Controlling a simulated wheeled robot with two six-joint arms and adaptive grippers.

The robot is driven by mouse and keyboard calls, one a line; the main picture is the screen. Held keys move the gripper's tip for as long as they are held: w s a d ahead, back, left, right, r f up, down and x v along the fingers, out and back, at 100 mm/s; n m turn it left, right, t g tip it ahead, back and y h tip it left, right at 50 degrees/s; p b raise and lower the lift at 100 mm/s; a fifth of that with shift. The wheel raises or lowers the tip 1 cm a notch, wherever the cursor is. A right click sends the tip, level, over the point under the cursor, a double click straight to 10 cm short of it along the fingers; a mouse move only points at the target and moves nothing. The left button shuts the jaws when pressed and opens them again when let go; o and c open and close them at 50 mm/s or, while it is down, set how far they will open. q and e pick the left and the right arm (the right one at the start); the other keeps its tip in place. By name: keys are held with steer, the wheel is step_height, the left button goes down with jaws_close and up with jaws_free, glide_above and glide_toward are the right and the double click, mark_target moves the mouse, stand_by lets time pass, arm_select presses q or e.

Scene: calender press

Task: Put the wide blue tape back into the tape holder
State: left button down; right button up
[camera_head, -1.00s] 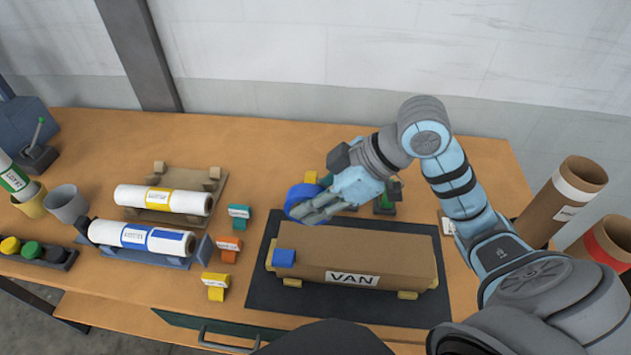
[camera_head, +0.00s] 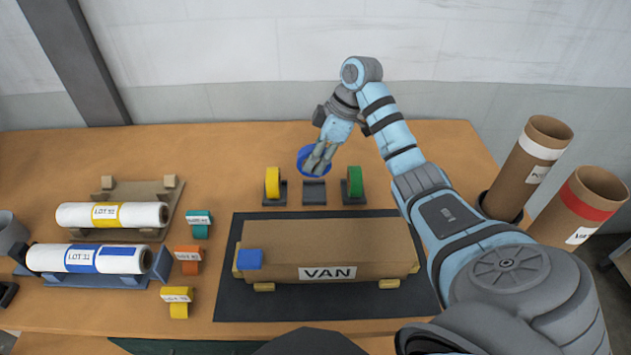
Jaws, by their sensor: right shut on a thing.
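The wide blue tape (camera_head: 304,154) is a blue roll in my right gripper (camera_head: 318,163), which is shut on it. It is held above the back of the table, just behind an empty dark holder (camera_head: 314,192). This holder stands between a holder with a yellow tape (camera_head: 272,182) and one with a green tape (camera_head: 355,182). The gripper fingers hide part of the blue roll. My left gripper is not in view.
Labelled rolls (camera_head: 112,215) lie at the left. Tall cardboard tubes (camera_head: 528,165) stand at the right.

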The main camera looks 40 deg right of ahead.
step_height(320, 180, down, 7)
steer(key=shift+r, duration=0.1)
jaws_close()
steer(key=shift+w, duration=0.1)
steer(key=o, duration=1)
jaws_free()
steer(key=p+v, duration=0.1)
steer(key=v, duration=1.1)
steer(key=shift+d, duration=0.1)
